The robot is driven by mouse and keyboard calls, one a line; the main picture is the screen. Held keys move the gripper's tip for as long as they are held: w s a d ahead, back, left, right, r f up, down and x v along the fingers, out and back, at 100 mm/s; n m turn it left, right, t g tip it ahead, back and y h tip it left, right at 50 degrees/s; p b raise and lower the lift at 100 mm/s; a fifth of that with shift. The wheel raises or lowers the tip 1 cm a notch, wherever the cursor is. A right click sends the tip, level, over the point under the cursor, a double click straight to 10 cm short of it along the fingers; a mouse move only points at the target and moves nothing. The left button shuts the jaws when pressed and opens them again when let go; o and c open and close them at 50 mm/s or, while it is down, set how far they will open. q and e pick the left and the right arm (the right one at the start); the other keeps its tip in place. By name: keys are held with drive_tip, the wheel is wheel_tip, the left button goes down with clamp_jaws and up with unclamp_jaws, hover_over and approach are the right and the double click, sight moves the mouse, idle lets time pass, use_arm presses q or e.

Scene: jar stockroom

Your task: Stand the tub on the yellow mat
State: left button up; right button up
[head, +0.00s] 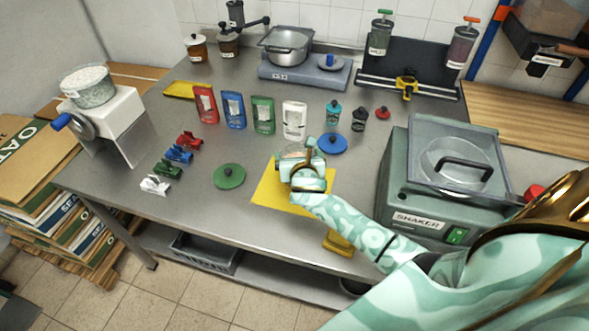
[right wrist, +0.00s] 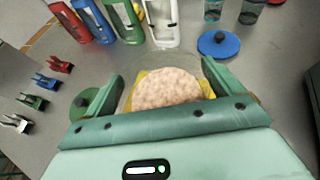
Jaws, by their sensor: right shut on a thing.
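The tub (head: 292,153) is clear with pinkish, grainy contents. My right gripper (head: 301,170) is shut on it, with a finger on each side, and partly hides it. In the right wrist view the tub (right wrist: 168,88) sits upright between the fingers of my right gripper (right wrist: 163,90). The yellow mat (head: 268,192) lies on the steel table under the tub and gripper. I cannot tell whether the tub's base touches the mat. My left gripper is not in view.
A green lid (head: 229,177) lies left of the mat and a blue lid (head: 332,144) behind it to the right. The green shaker machine (head: 435,185) stands close on the right. Small colored clips (head: 179,154) lie at left.

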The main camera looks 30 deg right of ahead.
drive_tip(key=shift+w+a+f, duration=0.15)
drive_tip(key=shift+w+f, duration=0.1)
drive_tip(key=shift+f, duration=0.05)
wheel_tip(320, 180, down, 4)
drive_tip(key=shift+w+a+r+b, duration=0.15)
drive_tip(key=shift+r+b, duration=0.05)
drive_tip(key=shift+b, duration=1)
drive_tip(key=shift+r, duration=0.15)
drive_tip(key=o, duration=1.3)
drive_tip(key=p+v, duration=0.4)
drive_tip(key=v, duration=0.8)
